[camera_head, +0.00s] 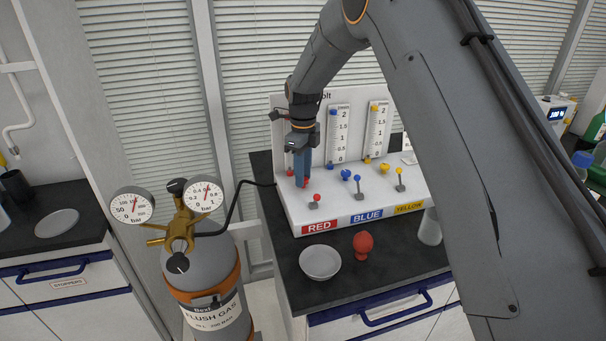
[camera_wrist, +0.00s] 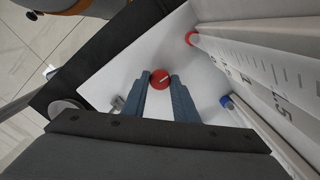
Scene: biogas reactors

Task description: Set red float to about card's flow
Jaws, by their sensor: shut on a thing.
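My gripper (camera_head: 303,182) points down at the red end of the white panel and is shut on the red knob (camera_wrist: 160,79). In the wrist view the two blue fingertips (camera_wrist: 159,82) lie on either side of the knob, which has a pale line on its top. The red flow tube stands just behind; its red lower end (camera_wrist: 191,39) and part of its scale show in the wrist view. In the head view my arm mostly hides this tube. I cannot make out the red float's height, and no card is readable.
A red-tipped lever (camera_head: 315,198) stands in front of the gripper. The blue knob (camera_head: 345,174) and yellow knob (camera_head: 384,168) are to the right. A white dish (camera_head: 320,262) and a red bulb (camera_head: 363,245) lie on the dark bench. A gas cylinder (camera_head: 205,275) stands left.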

